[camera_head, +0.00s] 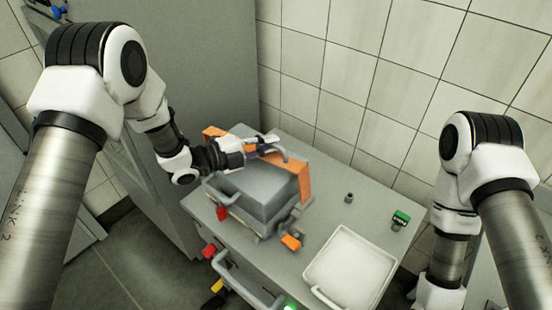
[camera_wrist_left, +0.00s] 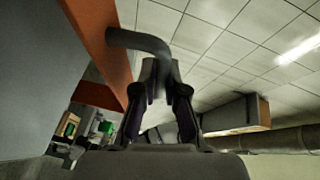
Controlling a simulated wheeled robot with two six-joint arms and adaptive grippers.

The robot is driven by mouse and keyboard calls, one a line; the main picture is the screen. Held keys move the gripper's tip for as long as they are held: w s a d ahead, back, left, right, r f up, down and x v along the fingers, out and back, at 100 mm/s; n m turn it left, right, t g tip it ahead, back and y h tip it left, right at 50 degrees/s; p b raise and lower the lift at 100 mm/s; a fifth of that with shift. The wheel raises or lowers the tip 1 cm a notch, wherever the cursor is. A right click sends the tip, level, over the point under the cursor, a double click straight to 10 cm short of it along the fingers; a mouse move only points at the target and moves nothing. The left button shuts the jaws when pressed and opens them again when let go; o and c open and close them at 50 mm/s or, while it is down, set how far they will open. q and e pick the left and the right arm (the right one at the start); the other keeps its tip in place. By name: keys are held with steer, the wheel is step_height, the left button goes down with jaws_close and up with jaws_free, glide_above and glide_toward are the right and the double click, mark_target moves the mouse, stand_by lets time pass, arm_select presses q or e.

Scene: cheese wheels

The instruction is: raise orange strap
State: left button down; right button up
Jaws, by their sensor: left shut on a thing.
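The orange strap (camera_head: 304,184) runs across the far side of a grey block-shaped machine (camera_head: 262,196) on the cart; its left end shows behind my arm. In the left wrist view the orange strap (camera_wrist_left: 97,38) slants down from the top left. A grey curved handle (camera_wrist_left: 145,41) sticks out from it. My left gripper (camera_head: 268,148) reaches in from the left above the machine. In the wrist view the left gripper (camera_wrist_left: 160,82) is shut on the handle's bent end. My right gripper is out of view; only its arm shows at the right.
The grey cart top (camera_head: 335,218) holds a white tray (camera_head: 350,268) at the front right, a small dark cylinder (camera_head: 348,197) and a green-black device (camera_head: 400,218). A red knob (camera_head: 209,251) is on the cart's front. Tiled wall stands behind, a grey cabinet (camera_head: 200,70) at the left.

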arm_select(q)
steer(key=w+a+r+n+t+h+b, duration=0.1)
steer(key=w+a+r+n, duration=0.3)
steer(key=a, duration=0.5)
step_height(320, 180, up, 4)
steer(key=shift+w+a+f+h+b, duration=0.15)
steer(key=shift+w+h+b, duration=0.25)
steer(key=shift+w, duration=0.75)
steer(key=c, duration=1.2)
jaws_free()
steer(key=v, duration=1.1)
